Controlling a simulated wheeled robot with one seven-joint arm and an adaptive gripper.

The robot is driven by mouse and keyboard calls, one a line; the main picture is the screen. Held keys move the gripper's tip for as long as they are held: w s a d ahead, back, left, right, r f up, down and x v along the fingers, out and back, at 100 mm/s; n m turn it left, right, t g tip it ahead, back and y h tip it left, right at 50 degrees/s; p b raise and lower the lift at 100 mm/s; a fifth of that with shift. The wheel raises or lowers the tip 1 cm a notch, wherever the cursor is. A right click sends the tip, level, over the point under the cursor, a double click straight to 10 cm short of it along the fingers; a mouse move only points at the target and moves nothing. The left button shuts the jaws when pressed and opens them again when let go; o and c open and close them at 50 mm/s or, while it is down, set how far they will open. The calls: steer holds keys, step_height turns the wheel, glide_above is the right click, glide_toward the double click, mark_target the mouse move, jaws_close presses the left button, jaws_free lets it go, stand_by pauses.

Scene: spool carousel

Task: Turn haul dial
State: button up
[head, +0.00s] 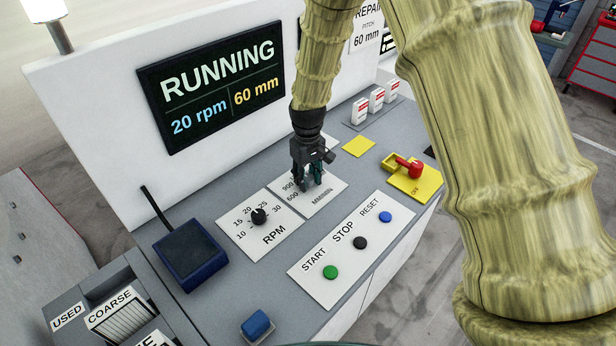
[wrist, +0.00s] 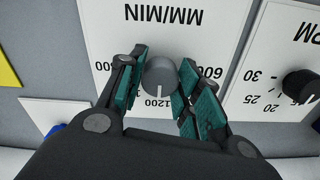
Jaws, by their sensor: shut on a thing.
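The haul dial (wrist: 160,76) is a grey round knob on a white MM/MIN plate (wrist: 105,25). Its white mark points toward the 1200 label in the wrist view. My gripper (wrist: 160,80) has its teal finger pads on both sides of the knob and is shut on it. In the head view my gripper (head: 312,182) reaches down onto the MM/MIN plate (head: 330,190) and hides the dial there. The labels 600 and 900 show beside the fingers.
The black RPM dial (head: 258,216) stands just left of my gripper. Green START (head: 330,272), black STOP (head: 360,242) and blue RESET (head: 384,217) buttons lie in front. A red OFF handle (head: 408,166) is at right. The screen (head: 212,87) reads RUNNING, 20 rpm, 60 mm.

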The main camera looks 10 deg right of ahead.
mark_target(308, 177)
steer(key=shift+w+r, duration=0.1)
steer(key=shift+w, duration=0.05)
steer(key=o, duration=1)
steer(key=shift+o, duration=0.2)
step_height(308, 177, up, 12)
